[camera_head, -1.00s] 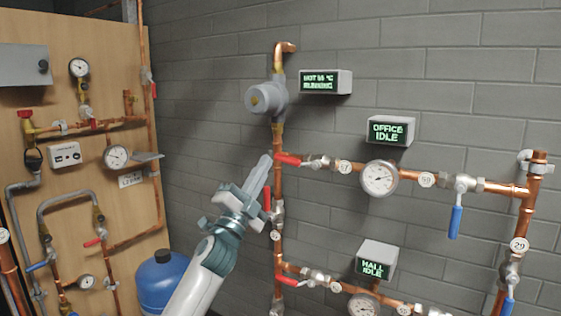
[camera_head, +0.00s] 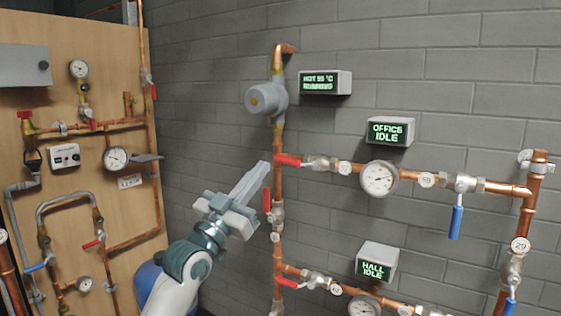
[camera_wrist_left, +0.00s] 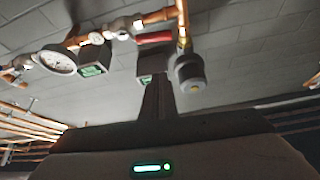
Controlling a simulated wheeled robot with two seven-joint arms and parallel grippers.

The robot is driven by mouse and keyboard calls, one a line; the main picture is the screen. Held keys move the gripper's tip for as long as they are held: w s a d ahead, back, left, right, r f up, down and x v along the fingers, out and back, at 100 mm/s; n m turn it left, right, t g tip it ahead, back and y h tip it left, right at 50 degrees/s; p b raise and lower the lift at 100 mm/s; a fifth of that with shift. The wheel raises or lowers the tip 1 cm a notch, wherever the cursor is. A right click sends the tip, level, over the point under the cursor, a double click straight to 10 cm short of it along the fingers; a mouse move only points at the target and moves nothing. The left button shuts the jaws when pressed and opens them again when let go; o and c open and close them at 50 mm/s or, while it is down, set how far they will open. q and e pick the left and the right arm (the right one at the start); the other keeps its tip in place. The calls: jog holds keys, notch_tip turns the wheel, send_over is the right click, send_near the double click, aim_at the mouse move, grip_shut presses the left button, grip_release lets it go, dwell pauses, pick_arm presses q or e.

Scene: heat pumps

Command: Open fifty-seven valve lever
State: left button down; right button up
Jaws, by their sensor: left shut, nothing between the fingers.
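The valve tagged 57 (camera_head: 318,163) sits on the upper copper branch of the wall piping, just left of its round tag (camera_head: 343,168). Its red lever (camera_head: 288,160) points left along the pipe, across the vertical riser. A red lever also shows in the left wrist view (camera_wrist_left: 153,38), beyond the fingertips. My left gripper (camera_head: 262,170) is shut and empty, its fingertips up and to the right, a little left of and below the lever. They look apart from it, though depth is hard to judge. My right gripper is out of view.
A grey pump (camera_head: 266,99) sits on the riser above. A vertical red lever (camera_head: 267,200) hangs close by the gripper, below the branch. A gauge (camera_head: 379,179) and a blue lever (camera_head: 456,222) are farther right. A wooden panel (camera_head: 60,110) stands left.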

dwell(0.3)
pick_arm(q)
notch_tip(320, 180, up, 5)
jog(key=p, duration=0.5)
send_over(281, 160)
jog(key=s, duration=0.3)
jog(key=shift+w+a+f+p, duration=0.1)
jog(key=shift+w+f+p, duration=0.15)
jog(key=shift+f, duration=0.75)
jog(key=shift+w+f+p, duration=0.1)
jog(key=shift+f+p, duration=0.1)
jog(key=shift+f, duration=0.75)
jog(key=shift+f, duration=0.1)
